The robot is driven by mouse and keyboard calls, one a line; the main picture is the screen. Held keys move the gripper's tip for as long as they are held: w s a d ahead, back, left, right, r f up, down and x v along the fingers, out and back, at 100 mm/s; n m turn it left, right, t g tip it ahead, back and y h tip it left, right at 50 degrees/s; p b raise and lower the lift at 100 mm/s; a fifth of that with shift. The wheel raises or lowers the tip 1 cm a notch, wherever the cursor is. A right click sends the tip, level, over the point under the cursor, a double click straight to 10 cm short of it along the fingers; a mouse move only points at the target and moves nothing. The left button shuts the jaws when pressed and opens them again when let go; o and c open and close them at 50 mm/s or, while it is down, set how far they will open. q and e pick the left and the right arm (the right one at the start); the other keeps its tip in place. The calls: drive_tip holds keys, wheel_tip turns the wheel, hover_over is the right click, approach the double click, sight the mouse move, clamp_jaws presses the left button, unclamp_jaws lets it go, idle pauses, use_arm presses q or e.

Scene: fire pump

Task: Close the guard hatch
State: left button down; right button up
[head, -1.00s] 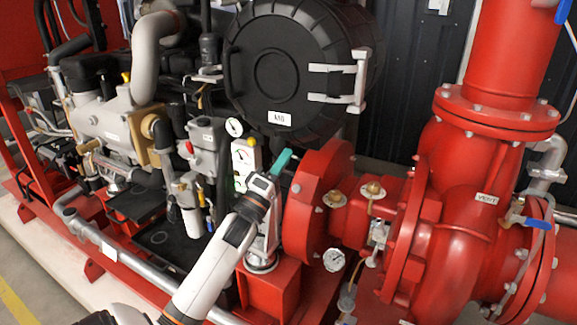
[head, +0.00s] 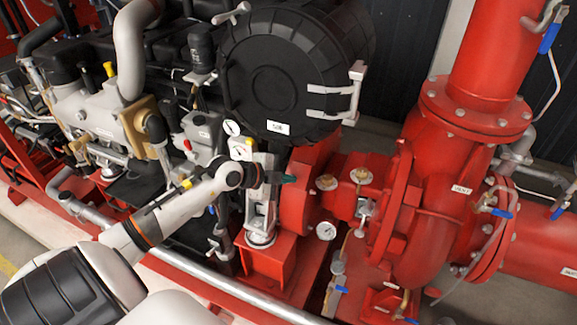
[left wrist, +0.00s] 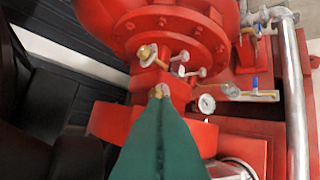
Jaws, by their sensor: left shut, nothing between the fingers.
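My left gripper (head: 287,179) has green fingers. It is shut and empty, pointing right just in front of the red flanged housing (head: 300,205) below the black drum. I cannot tell whether it touches. In the left wrist view the green fingers (left wrist: 163,140) come up from the bottom, in front of a brass fitting and red pump parts. No part is clearly marked as the guard hatch. A round black cover (head: 270,80) with a white label and a silver bracket (head: 345,92) on its right sits on the drum, above the gripper. My right gripper is not seen.
A red pump body (head: 425,225) and thick vertical red pipe (head: 490,50) stand to the right. A pressure gauge (head: 326,231) is low beside the gripper. Engine parts crowd the left. A grey pipe (head: 225,290) runs along the front.

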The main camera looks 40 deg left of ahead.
sight(301, 179)
use_arm(q)
drive_tip(key=shift+y, duration=0.3)
drive_tip(key=w+f, duration=0.2)
drive_tip(key=w+a+f, duration=0.1)
drive_tip(key=w+f, duration=0.1)
drive_tip(key=w+a+f+p, duration=0.1)
drive_tip(key=w+f, duration=0.1)
drive_tip(key=shift+w+f, duration=0.3)
drive_tip(key=shift+f, duration=0.05)
drive_tip(key=shift+s+a+p, duration=0.1)
drive_tip(key=shift+a+p, duration=0.8)
drive_tip(key=shift+p, duration=0.15)
drive_tip(key=shift+f, duration=0.15)
